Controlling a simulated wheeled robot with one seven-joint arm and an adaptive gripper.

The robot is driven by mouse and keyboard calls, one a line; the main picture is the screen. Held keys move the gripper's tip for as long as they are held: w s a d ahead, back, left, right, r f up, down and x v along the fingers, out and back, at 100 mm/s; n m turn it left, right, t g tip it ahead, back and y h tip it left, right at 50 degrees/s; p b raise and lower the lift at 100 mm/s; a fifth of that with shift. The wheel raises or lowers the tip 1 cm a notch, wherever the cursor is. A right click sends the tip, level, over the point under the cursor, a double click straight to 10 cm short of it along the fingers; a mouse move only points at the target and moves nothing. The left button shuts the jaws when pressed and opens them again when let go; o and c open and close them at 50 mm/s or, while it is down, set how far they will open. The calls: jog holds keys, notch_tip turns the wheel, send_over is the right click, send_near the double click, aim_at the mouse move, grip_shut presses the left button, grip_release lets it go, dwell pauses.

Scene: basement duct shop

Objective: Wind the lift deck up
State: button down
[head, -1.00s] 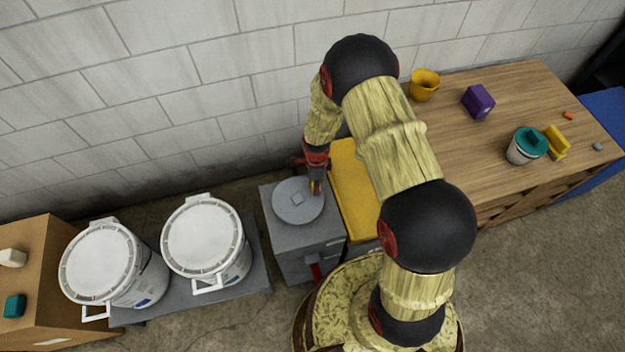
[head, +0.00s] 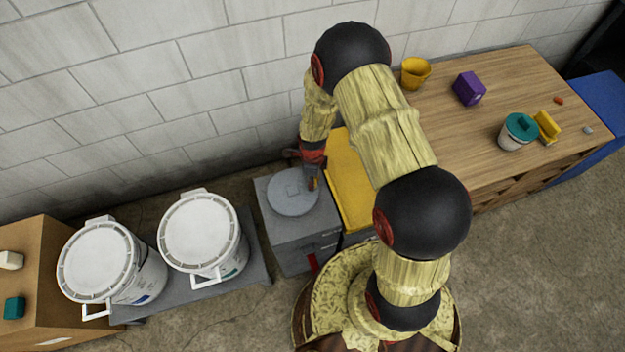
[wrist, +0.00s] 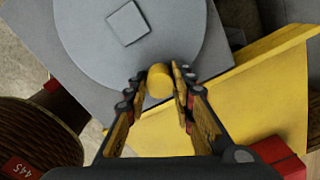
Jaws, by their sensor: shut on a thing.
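A round grey disc wheel (head: 290,196) with a square hub lies flat on top of a grey box (head: 302,232). In the wrist view the disc (wrist: 88,38) carries an upright yellow knob (wrist: 160,84) near its rim. My gripper (wrist: 160,77) is shut around this knob, one finger on each side. In the head view my gripper (head: 313,180) is at the right part of the disc and hides most of the knob. The yellow lift deck (head: 358,188) is right beside the box; my arm covers part of it. It also shows in the wrist view (wrist: 240,100).
Two white lidded buckets (head: 200,230) stand on a low grey platform (head: 252,262) at left, next to a brown box (head: 40,270). A wooden bench (head: 505,85) at right holds a yellow cup, a purple block and a teal-lidded tub. A block wall (head: 180,70) runs behind.

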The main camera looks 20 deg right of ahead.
jog(key=c, duration=1.5)
grip_release()
notch_tip(320, 180, up, 12)
jog(key=shift+f, duration=0.1)
